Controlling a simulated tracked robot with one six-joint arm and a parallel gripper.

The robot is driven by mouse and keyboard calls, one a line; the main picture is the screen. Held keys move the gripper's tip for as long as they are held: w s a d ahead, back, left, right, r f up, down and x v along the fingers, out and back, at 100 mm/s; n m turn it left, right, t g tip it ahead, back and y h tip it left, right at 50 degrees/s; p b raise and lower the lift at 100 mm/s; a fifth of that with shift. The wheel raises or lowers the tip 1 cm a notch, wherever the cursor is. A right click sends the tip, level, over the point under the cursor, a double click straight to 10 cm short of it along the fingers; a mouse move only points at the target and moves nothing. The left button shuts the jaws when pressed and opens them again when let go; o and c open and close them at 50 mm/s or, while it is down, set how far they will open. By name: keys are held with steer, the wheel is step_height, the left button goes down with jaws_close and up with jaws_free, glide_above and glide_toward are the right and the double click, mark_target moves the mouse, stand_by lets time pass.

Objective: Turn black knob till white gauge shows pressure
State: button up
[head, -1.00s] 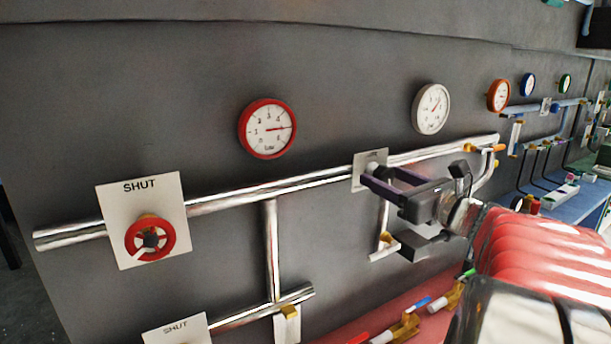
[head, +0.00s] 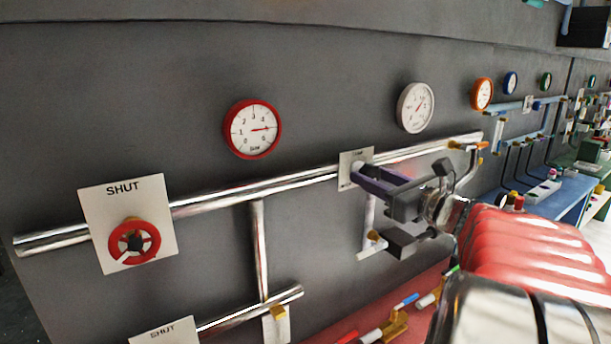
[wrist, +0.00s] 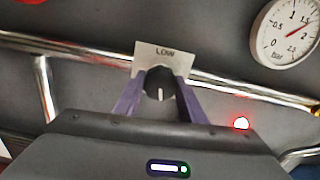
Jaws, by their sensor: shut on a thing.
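The black knob (wrist: 160,82) sits on a small plate marked LOW (wrist: 164,55) on the upper pipe. In the wrist view its white mark points down. My gripper (wrist: 157,92) has its purple fingers on both sides of the knob, shut on it. In the head view my gripper (head: 366,179) reaches the plate (head: 355,160) from the right and hides the knob. The white gauge (head: 416,107) hangs on the wall above and right of the plate. It also shows at the right of the wrist view (wrist: 286,32), its needle pointing up and right, near 1.5 bar.
A red gauge (head: 253,129) hangs to the left. A red handwheel (head: 134,243) sits on a SHUT plate (head: 122,196) at far left. The upper pipe (head: 255,192) runs close behind my gripper. Small coloured-handled valves (head: 395,322) lie below, and orange and blue gauges hang farther right.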

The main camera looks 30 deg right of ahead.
steer(key=shift+n, duration=1.4)
steer(key=o, duration=1)
steer(key=shift+o, duration=0.2)
steer(key=shift+s, duration=0.15)
steer(key=s, duration=1.3)
steer(key=shift+s+d, duration=0.2)
steer(key=shift+s, duration=0.1)
